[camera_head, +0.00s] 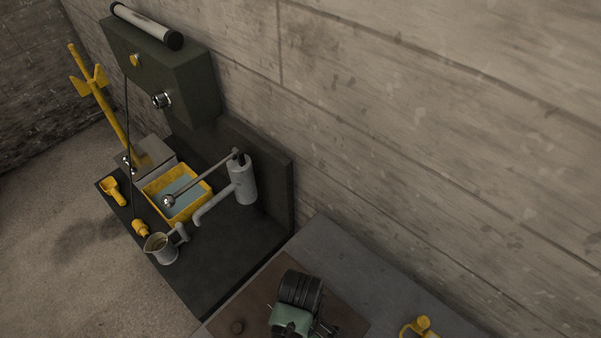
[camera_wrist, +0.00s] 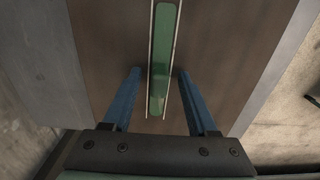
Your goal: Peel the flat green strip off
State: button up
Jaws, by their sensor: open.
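The flat green strip (camera_wrist: 164,38) shows in the wrist view as a long, narrow band with a rounded near end. My gripper (camera_wrist: 160,72) is open, with one blue finger on each side of the strip and a visible gap to both. Nothing is held. I cannot tell the fingertips' height above the board. In the head view the strip is not visible.
In the head view the brown board (camera_head: 262,291) lies on a grey bench (camera_head: 365,270) against a concrete wall. A yellow item (camera_head: 420,327) sits right. Left are a yellow tray (camera_head: 206,204), metal jug (camera_head: 160,248) and grey cylinder (camera_head: 243,180).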

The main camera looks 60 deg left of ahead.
jog(key=shift+f, duration=0.2)
grip_shut()
dwell(0.6)
